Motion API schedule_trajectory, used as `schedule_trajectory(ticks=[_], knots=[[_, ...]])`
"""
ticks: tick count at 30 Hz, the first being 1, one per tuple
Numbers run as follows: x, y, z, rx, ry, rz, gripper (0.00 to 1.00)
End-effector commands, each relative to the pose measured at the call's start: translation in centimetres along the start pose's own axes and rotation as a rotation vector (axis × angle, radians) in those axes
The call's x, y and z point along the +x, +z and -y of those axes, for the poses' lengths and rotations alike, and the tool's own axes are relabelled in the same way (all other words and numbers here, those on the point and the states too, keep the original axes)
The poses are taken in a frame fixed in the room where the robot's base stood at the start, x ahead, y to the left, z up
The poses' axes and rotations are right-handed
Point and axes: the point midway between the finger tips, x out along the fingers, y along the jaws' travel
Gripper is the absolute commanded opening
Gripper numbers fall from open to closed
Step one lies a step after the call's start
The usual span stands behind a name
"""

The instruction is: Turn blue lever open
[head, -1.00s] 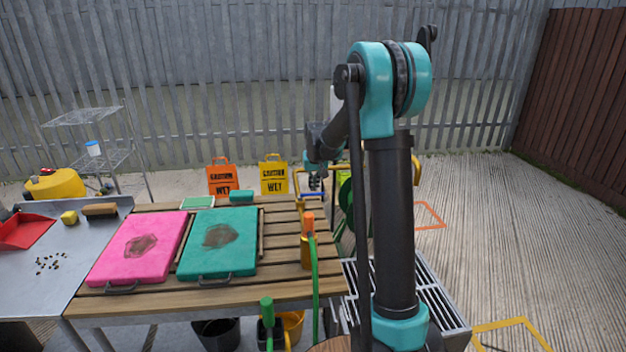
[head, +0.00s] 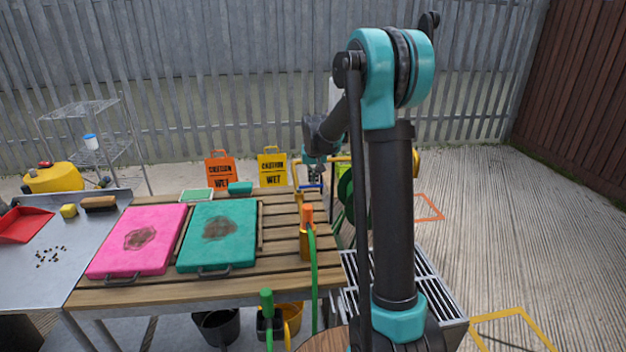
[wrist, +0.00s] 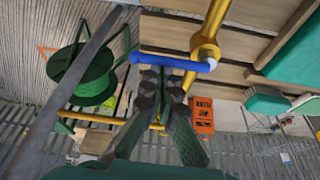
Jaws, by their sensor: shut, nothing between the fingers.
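The blue lever (wrist: 172,62) is a rounded bar lying crosswise in the wrist view. It is mounted by a brass-yellow pipe and fitting (wrist: 207,45), with a pale tip at its right end. My gripper (wrist: 164,72) is shut and empty, its dark fingertips right at the middle of the lever. I cannot tell whether they touch it. My gripper there is small and partly hidden by my own arm.
A slatted wooden table (head: 282,225) carries a pink board (head: 115,245) and a green board (head: 240,245). An orange-tipped hose nozzle (head: 307,222) stands at its right edge. A green hose reel (wrist: 92,85) is close to the lever. Caution signs (head: 272,168) stand behind; concrete at right is mostly open.

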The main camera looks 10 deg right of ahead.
Motion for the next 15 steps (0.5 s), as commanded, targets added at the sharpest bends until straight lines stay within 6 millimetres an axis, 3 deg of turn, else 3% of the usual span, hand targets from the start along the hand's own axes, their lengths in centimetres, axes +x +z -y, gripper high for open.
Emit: schedule_trajectory(ticks=[15], knots=[[-0.38, 1.03, -0.03, 0.176, 0.066, 0.000, 0.00]])
